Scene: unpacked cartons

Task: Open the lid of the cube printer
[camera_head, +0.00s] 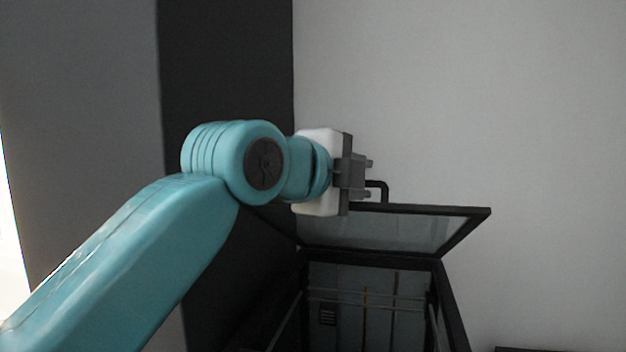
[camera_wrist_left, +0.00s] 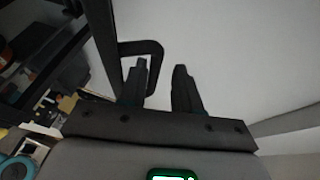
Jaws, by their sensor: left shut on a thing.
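The cube printer (camera_head: 452,300) is a black-framed box at the lower middle of the head view, with its top opening showing rails inside. Its lid (camera_head: 390,232), a dark frame with a clear pane, stands raised and tilted above the opening. The lid's black handle (camera_head: 385,190) sticks up from the frame's edge. My right gripper is out of view.
A dark panel (camera_head: 225,60) stands behind my left arm, beside a plain grey wall (camera_head: 480,100). A dark edge (camera_head: 530,349) shows at the bottom right. Blurred clutter (camera_wrist_left: 30,70) lies at the left of the wrist view. The space right of the lid looks clear.

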